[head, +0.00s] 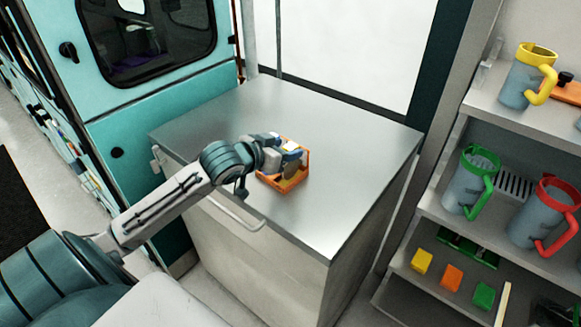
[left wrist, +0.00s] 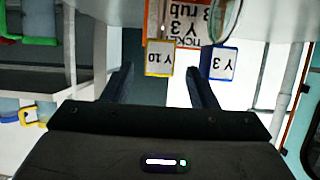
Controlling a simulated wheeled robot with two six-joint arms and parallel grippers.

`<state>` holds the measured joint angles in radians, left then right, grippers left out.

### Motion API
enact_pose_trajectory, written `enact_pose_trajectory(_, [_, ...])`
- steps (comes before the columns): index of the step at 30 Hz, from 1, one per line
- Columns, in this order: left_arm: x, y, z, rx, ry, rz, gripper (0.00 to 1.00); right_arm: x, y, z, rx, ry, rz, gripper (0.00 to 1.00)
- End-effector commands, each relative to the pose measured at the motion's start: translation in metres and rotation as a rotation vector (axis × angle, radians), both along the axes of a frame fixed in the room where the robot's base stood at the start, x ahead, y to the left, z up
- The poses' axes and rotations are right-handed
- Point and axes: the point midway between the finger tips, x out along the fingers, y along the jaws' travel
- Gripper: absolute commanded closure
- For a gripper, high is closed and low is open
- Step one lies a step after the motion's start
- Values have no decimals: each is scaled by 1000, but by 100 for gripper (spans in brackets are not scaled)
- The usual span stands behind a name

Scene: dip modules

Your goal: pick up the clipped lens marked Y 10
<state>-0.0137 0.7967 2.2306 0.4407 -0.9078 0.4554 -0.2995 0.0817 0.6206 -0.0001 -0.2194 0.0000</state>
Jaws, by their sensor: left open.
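In the left wrist view, where the lettering is upside down, the yellow-edged label marked Y 10 (left wrist: 160,58) hangs between the two dark fingertips of my left gripper (left wrist: 159,72). My left gripper is open; I see no contact with either label. In the head view my left gripper (head: 276,155) is over an orange tray (head: 297,183) on the metal cabinet, hiding part of its contents. My right gripper is out of view.
The metal cabinet top (head: 345,125) is clear around the tray. Shelves at the right hold a yellow-rimmed jug (head: 520,85), a green-rimmed jug (head: 465,185), a red-rimmed jug (head: 540,215) and small coloured blocks. A teal door with a window stands at the left.

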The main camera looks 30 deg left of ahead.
Motion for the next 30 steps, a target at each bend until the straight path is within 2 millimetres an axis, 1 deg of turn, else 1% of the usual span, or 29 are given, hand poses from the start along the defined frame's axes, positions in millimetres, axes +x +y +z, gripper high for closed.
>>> enact_pose_trajectory(6, [19,-4,-7,-8,0,2,47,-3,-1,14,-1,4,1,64])
enact_pose_trajectory(12, [37,-6,-16,-5,0,1,47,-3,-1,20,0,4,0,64])
enact_pose_trajectory(16, [41,-6,-19,-2,0,0,47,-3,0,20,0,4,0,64])
enact_pose_trajectory(23, [41,-6,-20,-1,0,-1,47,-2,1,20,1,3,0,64])
enact_pose_trajectory(24, [41,-6,-20,-1,0,-1,55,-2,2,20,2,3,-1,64])
enact_pose_trajectory(26, [41,-6,-20,-1,0,-1,67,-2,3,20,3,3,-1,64])
enact_pose_trajectory(30, [41,-6,-20,-1,0,-1,94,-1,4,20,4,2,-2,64])
